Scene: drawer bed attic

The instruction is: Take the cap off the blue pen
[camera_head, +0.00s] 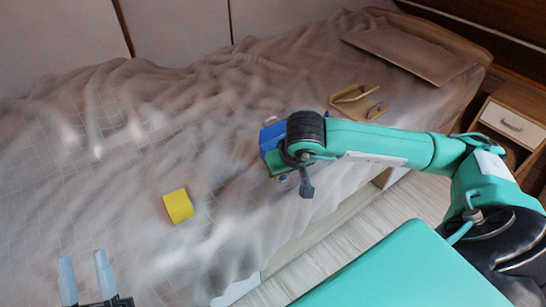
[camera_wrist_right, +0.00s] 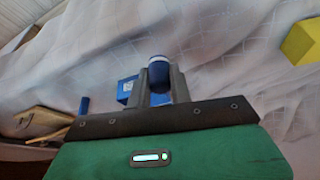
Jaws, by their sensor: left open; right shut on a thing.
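My right gripper (camera_head: 284,172) is over the bed, mostly hidden in the head view by its own wrist. In the right wrist view, its two fingers (camera_wrist_right: 160,88) are shut on a dark blue cylinder with a pale end (camera_wrist_right: 159,69), which looks like the blue pen. I cannot tell whether the held part is cap or barrel. Another thin dark blue piece (camera_wrist_right: 83,105) shows left of the fingers; what it is is unclear. My left gripper (camera_head: 86,278) is at the bottom left of the head view, its two pale fingers upright, apart and empty.
The bed's wrinkled cover (camera_head: 120,150) fills most of the view. A yellow block (camera_head: 178,206) lies on it. A blue box (camera_wrist_right: 126,88) is behind the right fingers. A beige folded stand (camera_head: 358,102) and flat board (camera_head: 412,54) lie farther back. A nightstand (camera_head: 510,122) stands right.

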